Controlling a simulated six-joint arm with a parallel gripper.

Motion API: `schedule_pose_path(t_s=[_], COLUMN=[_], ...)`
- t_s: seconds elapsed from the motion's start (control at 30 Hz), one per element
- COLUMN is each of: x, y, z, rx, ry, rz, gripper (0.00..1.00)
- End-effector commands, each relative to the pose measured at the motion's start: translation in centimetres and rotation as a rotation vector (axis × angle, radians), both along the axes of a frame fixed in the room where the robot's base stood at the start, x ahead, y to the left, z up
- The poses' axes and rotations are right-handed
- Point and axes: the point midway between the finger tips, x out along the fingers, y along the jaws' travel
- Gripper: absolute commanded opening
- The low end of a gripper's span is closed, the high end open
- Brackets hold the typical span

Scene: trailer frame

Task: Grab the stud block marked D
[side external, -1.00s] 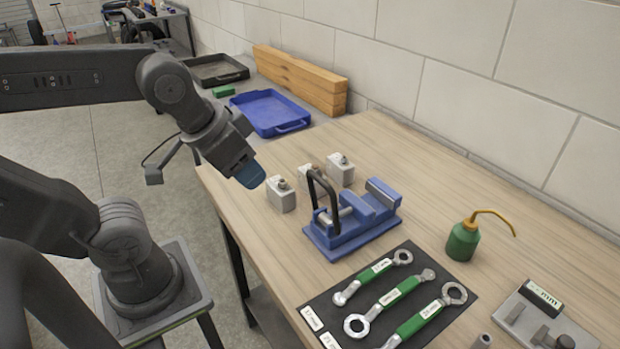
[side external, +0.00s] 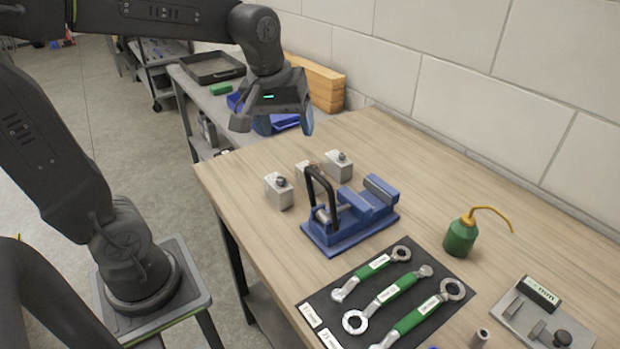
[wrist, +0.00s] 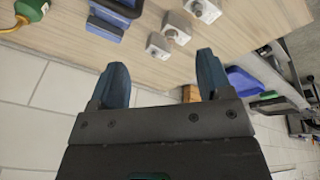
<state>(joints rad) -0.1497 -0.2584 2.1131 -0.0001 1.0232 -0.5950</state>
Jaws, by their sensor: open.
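Three pale grey stud blocks stand on the wooden bench in the side external view: a left one (side external: 279,192), a middle one (side external: 302,177) partly hidden by the vise handle, and a right one (side external: 339,168). No letter on them can be read, so I cannot tell which is D. The wrist view shows three blocks at the top, the nearest block (wrist: 159,46) just beyond the gap between the fingers. My gripper (side external: 273,124) is open and empty, above and behind the blocks near the blue tray. Its two blue-grey fingers (wrist: 159,75) are apart in the wrist view.
A blue vise (side external: 350,220) with a black handle stands close in front of the blocks. A green oil can (side external: 461,236) stands to the right, and wrenches lie on a black mat (side external: 437,262). A blue tray (side external: 286,121) and wooden beams (side external: 326,88) lie behind.

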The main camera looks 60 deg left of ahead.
Motion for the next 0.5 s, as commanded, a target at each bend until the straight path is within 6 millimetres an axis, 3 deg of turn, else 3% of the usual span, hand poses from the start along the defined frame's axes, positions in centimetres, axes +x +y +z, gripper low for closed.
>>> schedule_pose_path(t_s=[0.03,0.2,0.33,0.5], x=[2.0,7.0,9.6,11.1], y=[1.2,5.0,7.3,8.9], z=[-0.6,-2.8,-4.8,-6.3], rx=[-0.027,-0.1,-0.131,-0.147], ry=[0.039,0.136,0.191,0.224], rz=[0.111,0.478,0.692,0.837], gripper=[0.72,0.72,0.72,0.72])
